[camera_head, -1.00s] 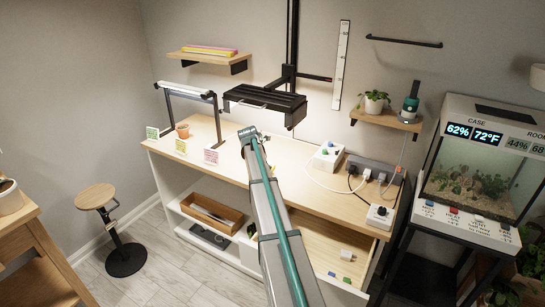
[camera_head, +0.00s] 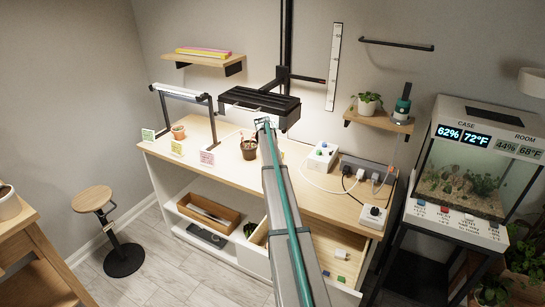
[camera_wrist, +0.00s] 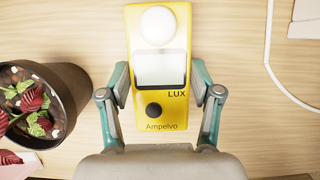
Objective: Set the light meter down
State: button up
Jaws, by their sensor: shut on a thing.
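The light meter (camera_wrist: 160,72) is yellow, with a white dome, a pale screen, a dark knob and the word LUX. In the wrist view it lies between the two fingers of my gripper (camera_wrist: 160,88), which is shut on its sides. The wooden worktop (camera_wrist: 232,120) shows behind it; I cannot tell whether the meter touches it. In the head view my gripper (camera_head: 264,124) is over the worktop, below and in front of the black lamp, and the meter cannot be made out there.
A dark pot with a red-and-green plant (camera_wrist: 35,100) stands close to the left of my gripper; the head view shows it too (camera_head: 248,146). A white cable (camera_wrist: 268,60) lies to the right. A white box with coloured knobs (camera_head: 321,157) is farther right. The drawer (camera_head: 335,255) is open.

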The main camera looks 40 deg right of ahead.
jog(key=shift+s+a+f, duration=0.1)
jog(key=shift+a+f, duration=0.1)
jog(key=shift+f, duration=0.45)
jog(key=o, duration=1.3)
jog(key=shift+f, duration=0.1)
jog(key=shift+c, duration=0.2)
jog(key=shift+r, duration=0.25)
jog(key=shift+s+a+r+b, duration=0.3)
jog(key=shift+a+r, duration=0.25)
jog(key=shift+r, duration=0.05)
jog(key=shift+s+a+r+b, duration=0.25)
jog(key=shift+a+r, duration=0.3)
jog(key=s+a, duration=0.1)
jog(key=a, duration=0.2)
jog(key=s+a+b, duration=0.1)
jog(key=a, duration=0.1)
jog(key=s+a+b, duration=0.1)
jog(key=s+a, duration=0.1)
jog(key=a, duration=0.1)
jog(key=shift+a, duration=0.35)
jog(key=shift+s+a+r, duration=0.1)
jog(key=shift+s+a, duration=0.05)
jog(key=shift+a, duration=0.45)
